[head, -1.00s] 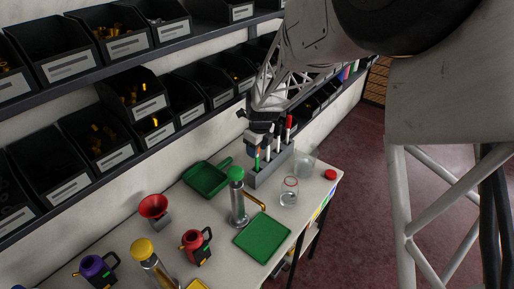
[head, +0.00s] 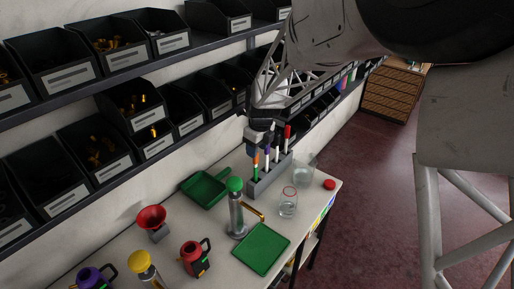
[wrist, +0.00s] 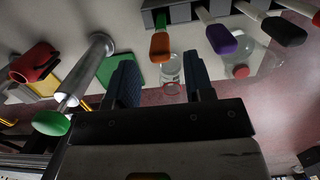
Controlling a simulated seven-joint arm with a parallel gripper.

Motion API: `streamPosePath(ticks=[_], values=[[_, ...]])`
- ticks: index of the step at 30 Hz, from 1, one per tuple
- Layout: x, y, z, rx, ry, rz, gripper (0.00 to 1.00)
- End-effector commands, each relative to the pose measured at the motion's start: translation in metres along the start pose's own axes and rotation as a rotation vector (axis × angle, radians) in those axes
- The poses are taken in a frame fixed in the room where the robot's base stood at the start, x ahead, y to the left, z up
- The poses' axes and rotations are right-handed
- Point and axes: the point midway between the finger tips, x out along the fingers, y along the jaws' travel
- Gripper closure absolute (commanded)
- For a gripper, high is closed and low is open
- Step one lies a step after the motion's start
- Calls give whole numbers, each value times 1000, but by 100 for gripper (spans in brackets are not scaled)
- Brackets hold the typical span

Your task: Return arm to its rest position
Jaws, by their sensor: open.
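My gripper (head: 258,144) hangs over the back of the table, just above and beside the grey rack (head: 268,180) of colour-handled tools. In the wrist view, my gripper (wrist: 160,85) has its two blue-grey fingers spread wide with nothing held between them. An orange-handled tool (wrist: 160,45) stands beyond the fingertips in that view, with a purple-handled tool (wrist: 221,39) and a black-handled tool (wrist: 284,31) to its right. All three appear seated in the rack.
A green-capped metal cylinder (head: 236,212), a green tray (head: 262,248), a green dustpan (head: 205,190) and a glass jar (head: 288,203) stand close by. Shelves of black bins (head: 135,110) line the wall. The floor to the right is open.

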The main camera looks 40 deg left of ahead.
Motion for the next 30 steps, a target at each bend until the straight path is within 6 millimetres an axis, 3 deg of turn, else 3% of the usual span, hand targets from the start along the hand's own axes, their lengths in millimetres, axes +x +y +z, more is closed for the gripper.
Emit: streamPosePath(ticks=[12,17,21,26,30], values=[[0,0,-1,-1,0,0,52],[-2,-1,-11,-8,2,3,52],[-6,-4,-35,-31,6,8,52],[-33,-16,-70,-105,2,-6,52],[-62,-25,-113,-194,1,-22,52]])
